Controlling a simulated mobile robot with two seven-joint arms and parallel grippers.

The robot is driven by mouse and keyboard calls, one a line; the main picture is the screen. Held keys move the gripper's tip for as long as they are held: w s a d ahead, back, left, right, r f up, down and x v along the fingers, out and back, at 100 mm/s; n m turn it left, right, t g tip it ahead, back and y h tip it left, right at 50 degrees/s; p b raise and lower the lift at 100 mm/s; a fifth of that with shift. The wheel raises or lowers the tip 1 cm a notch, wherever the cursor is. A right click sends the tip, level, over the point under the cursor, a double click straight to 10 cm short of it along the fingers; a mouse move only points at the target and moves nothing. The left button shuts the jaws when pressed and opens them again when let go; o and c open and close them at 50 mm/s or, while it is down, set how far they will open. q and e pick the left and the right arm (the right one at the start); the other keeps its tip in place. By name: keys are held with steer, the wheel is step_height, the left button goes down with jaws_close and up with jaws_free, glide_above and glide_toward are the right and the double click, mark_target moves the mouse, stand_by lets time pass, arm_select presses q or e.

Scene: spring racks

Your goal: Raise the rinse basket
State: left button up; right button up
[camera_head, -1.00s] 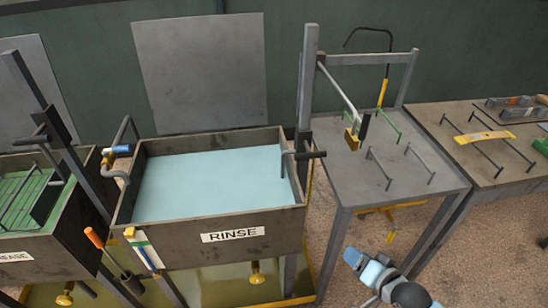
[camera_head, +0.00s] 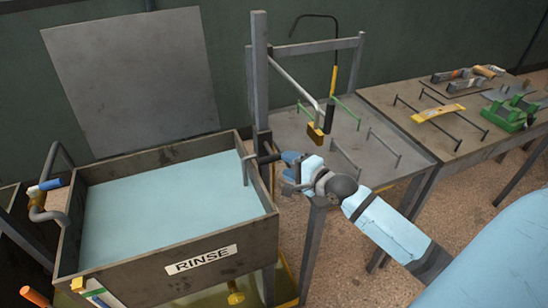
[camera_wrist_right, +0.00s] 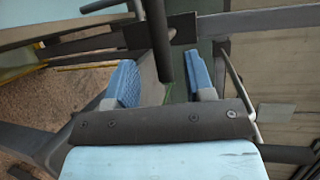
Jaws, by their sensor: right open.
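The rinse tank (camera_head: 200,265) is a dark grey open box labelled RINSE, full of pale blue liquid (camera_head: 165,205). No basket shows above the liquid. A dark handle grip (camera_head: 268,158) on a bent grey bar sticks out over the tank's right wall. My right gripper (camera_head: 287,166) is just right of that grip, at about its height, with its blue-padded fingers toward it. In the right wrist view, my open gripper (camera_wrist_right: 162,80) has a dark bar (camera_wrist_right: 158,42) showing between and beyond its fingers. I cannot tell whether they touch. My left gripper is out of view.
A grey post (camera_head: 261,90) with a hanging arm and yellow block (camera_head: 315,132) stands behind the gripper. A metal table (camera_head: 400,180) with rails is to the right, and a workbench (camera_head: 450,135) with tools lies beyond. A blue-handled pipe (camera_head: 47,186) stands on the tank's left.

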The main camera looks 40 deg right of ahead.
mark_target(277, 159)
steer(key=x, duration=0.6)
steer(key=shift+c, duration=0.5)
jaws_close()
